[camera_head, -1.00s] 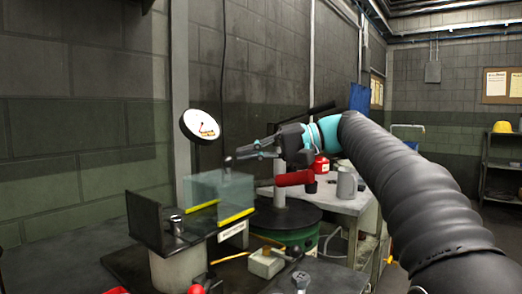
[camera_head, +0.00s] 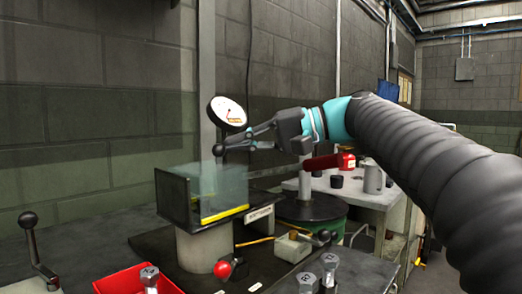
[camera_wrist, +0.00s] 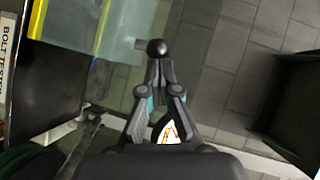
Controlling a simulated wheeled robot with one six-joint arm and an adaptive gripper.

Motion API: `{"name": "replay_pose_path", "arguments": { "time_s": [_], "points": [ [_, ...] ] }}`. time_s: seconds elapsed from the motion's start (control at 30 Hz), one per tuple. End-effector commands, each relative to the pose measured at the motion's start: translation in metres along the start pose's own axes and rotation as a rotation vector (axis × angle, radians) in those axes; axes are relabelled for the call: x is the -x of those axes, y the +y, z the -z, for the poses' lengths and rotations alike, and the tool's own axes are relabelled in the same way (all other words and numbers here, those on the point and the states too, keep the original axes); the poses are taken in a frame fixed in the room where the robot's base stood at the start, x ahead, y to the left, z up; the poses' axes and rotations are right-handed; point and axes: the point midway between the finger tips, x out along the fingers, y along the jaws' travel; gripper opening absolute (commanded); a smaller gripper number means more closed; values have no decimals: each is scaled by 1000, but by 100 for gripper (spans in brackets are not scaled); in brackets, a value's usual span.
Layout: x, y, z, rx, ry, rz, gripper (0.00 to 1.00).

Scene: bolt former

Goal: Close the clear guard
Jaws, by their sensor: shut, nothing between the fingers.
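The clear guard (camera_head: 222,188) is a see-through box with a yellow lower edge. In the head view it overlaps the dark housing (camera_head: 174,198) on the grey pedestal. A black ball knob (camera_head: 218,150) shows at its top. My gripper (camera_head: 230,147) is shut and empty, its fingertips at the knob. In the wrist view the guard (camera_wrist: 108,32) is at the upper left, and the knob (camera_wrist: 157,48) is just beyond the fingertips (camera_wrist: 158,68). I cannot tell whether they touch. The housing's inside is hard to make out through the guard.
A round dial gauge (camera_head: 227,112) is behind my gripper. A green drum (camera_head: 318,224) and a white table (camera_head: 345,186) are at right. A black-knobbed lever (camera_head: 37,248) is at left.

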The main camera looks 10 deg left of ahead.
Motion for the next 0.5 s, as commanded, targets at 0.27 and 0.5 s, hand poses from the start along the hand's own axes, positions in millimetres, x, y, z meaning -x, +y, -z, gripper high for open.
{"name": "replay_pose_path", "arguments": {
  "time_s": [0.27, 0.5],
  "points": [
    [-12, -6, -17, -2, -2, 1, 0],
    [-13, -8, -18, 0, -7, 2, 0]
  ]
}}
